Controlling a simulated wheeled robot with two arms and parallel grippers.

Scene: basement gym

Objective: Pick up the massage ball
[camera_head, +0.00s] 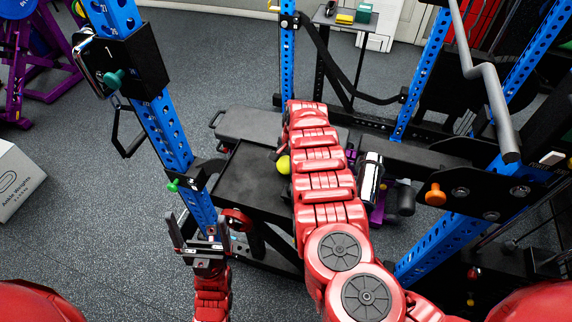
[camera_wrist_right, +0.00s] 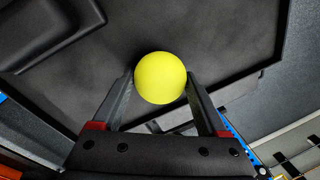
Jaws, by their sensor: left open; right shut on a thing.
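The massage ball is a bright yellow-green ball (camera_wrist_right: 160,78). In the right wrist view it sits between the fingertips of my right gripper (camera_wrist_right: 159,90), which is shut on it. In the head view the ball (camera_head: 283,165) shows at the left edge of my red right arm, over the dark flat surface (camera_head: 240,185); my arm hides the right gripper there. I cannot tell whether the ball touches the surface. My left gripper (camera_head: 194,232) is open and empty, upright beside the blue rack post at the lower left.
Blue rack posts (camera_head: 163,135) stand left and right of the surface. A grey bent bar (camera_head: 490,85) and a silver cylinder (camera_head: 370,178) are on the right. A small table (camera_head: 345,22) stands at the back. Open floor (camera_head: 90,200) lies to the left, beside a white box (camera_head: 15,180).

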